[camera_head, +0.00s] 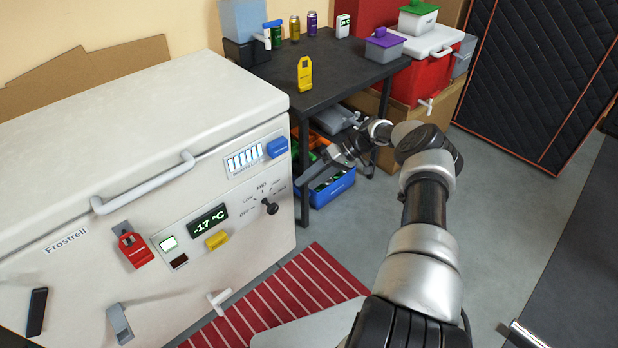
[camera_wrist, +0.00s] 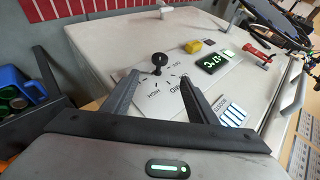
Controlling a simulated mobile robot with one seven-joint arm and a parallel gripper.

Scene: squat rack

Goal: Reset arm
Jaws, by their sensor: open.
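My arm reaches forward on the right of the head view. My gripper (camera_head: 318,172) is at its far end, near the front right corner of the white chest freezer (camera_head: 120,215). In the wrist view, my gripper (camera_wrist: 158,80) has its two fingers spread with nothing between them. The freezer's black dial knob (camera_wrist: 158,60) shows just beyond the fingertips there, and it also shows in the head view (camera_head: 270,206). My gripper looks apart from the freezer, though the exact gap is hard to tell.
A dark table (camera_head: 340,65) stands behind my gripper, holding cans and a yellow tag (camera_head: 304,74). A blue bin (camera_head: 332,187) sits below it. A red cooler (camera_head: 425,75) stands at the back. Grey floor (camera_head: 510,215) is clear to the right. A red striped mat (camera_head: 285,300) lies before the freezer.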

